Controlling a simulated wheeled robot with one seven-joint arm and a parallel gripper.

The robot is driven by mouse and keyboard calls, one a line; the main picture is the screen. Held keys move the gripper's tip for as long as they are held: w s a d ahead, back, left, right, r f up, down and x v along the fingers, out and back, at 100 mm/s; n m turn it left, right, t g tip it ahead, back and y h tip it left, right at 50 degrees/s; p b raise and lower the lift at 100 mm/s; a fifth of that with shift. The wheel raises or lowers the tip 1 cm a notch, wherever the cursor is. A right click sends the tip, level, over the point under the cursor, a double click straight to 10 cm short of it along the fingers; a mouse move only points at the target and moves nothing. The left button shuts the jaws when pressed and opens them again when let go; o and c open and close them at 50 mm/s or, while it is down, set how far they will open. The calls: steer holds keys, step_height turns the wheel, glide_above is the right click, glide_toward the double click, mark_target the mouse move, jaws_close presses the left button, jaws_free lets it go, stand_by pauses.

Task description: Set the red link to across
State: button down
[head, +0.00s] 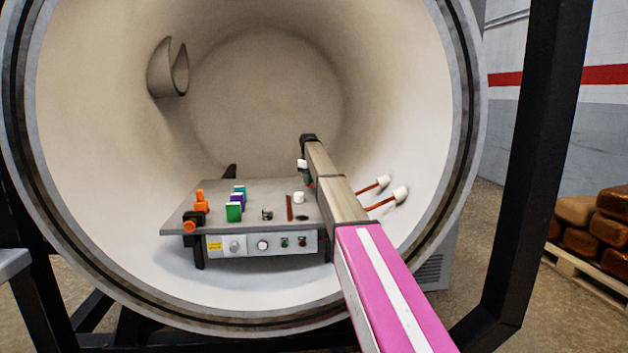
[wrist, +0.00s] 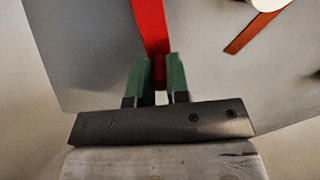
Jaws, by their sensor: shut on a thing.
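The red link (wrist: 149,25) is a bright red flat bar in the wrist view. It runs from the top edge of that picture down to my gripper, over a grey plate. My gripper (wrist: 159,72) has two green fingers, which are shut on the near end of the red link. In the head view my gripper (head: 308,181) is small and partly behind my arm, at the right side of the grey table (head: 175,227). I cannot make out the held link there. The link's far end is outside the wrist view.
A red-brown strip (head: 289,207) and a white cylinder (head: 299,197) are on the table. Green (head: 234,212) and orange (head: 200,203) pieces stand farther left. A control panel (head: 262,244) is on the front. White-tipped rods (head: 383,202) project from the chamber wall at right.

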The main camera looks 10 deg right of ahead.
mark_target(299, 194)
steer(key=s+a+n, duration=0.1)
steer(key=s+n, duration=0.1)
steer(key=s+a+n, duration=0.2)
steer(key=n, duration=0.1)
steer(key=s+a+n, duration=0.1)
steer(key=s+n, duration=0.2)
steer(key=shift+a, duration=0.35)
steer(key=shift+s+a+n, duration=0.2)
steer(key=shift+s+n, duration=1.2)
steer(key=shift+n, duration=0.3)
steer(key=c, duration=1.1)
jaws_free()
step_height(299, 194, up, 11)
steer(key=shift+s+f, duration=0.1)
